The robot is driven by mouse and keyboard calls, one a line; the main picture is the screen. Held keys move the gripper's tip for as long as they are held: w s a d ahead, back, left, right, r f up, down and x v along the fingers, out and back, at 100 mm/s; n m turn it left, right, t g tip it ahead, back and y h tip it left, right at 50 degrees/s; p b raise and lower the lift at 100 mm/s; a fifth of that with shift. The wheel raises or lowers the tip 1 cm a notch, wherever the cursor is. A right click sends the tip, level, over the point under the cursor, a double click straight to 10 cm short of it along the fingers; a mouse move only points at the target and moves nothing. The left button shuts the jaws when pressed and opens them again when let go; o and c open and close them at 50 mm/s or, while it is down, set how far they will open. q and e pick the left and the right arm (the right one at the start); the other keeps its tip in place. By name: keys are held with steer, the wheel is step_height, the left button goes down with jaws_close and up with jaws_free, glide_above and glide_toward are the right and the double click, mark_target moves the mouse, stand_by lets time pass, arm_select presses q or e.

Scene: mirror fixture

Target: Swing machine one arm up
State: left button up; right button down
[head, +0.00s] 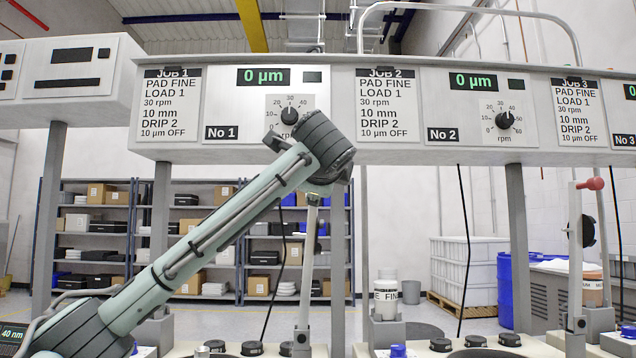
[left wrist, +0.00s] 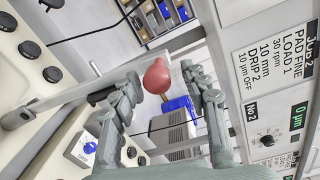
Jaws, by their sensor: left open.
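Machine one's arm (head: 308,255) is a pale bar standing nearly upright at the centre of the head view. Its upper end is hidden behind my left gripper (head: 328,178). In the left wrist view, a red ball handle (left wrist: 157,76) sits at the end of a pale bar (left wrist: 75,94). My left gripper (left wrist: 160,82) is open, with a finger on each side of the ball. Whether a finger touches it I cannot tell. Machine one's panel (head: 253,104) reads 0 µm. My right gripper is not in view.
The control housing (head: 340,70) runs just above my left gripper, with posts (head: 520,240) below. Another machine arm (head: 575,250) with a red ball (head: 590,184) stands at right. A white bottle (head: 385,296) and black knobs (head: 251,348) are near the bench front.

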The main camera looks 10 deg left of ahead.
arm_select(q)
steer(key=v, duration=1.2)
steer(key=shift+s+f, duration=0.1)
